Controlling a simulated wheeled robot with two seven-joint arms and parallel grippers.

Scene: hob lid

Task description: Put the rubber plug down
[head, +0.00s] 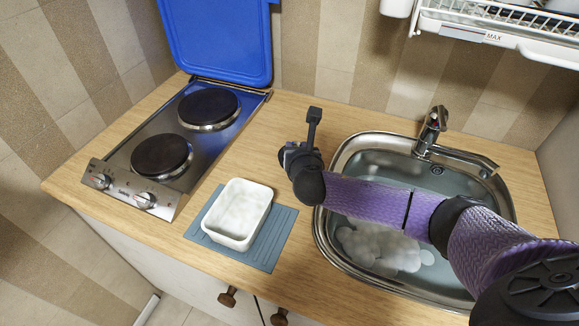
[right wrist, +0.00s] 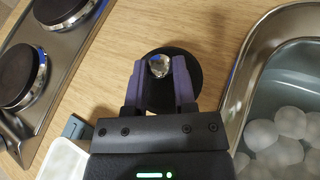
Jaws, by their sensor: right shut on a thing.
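The rubber plug (right wrist: 172,82) is a round black disc with a shiny metal knob on top. In the right wrist view it is between the two purple-grey fingers of my right gripper (right wrist: 160,72), which is shut on its knob. Wooden worktop shows around the disc; I cannot tell whether the disc touches it. In the head view my right gripper (head: 298,150) is over the worktop (head: 262,133) between the hob and the sink, and mostly hides the plug. My left gripper is not in view.
The sink (head: 333,238) with water, foam and a tap (head: 431,130) lies to the right. The hob (head: 222,142) with its blue lid (head: 217,40) raised is to the left. A white tub (head: 240,210) stands on a blue-grey mat (head: 277,232). A rack (head: 500,30) hangs at upper right.

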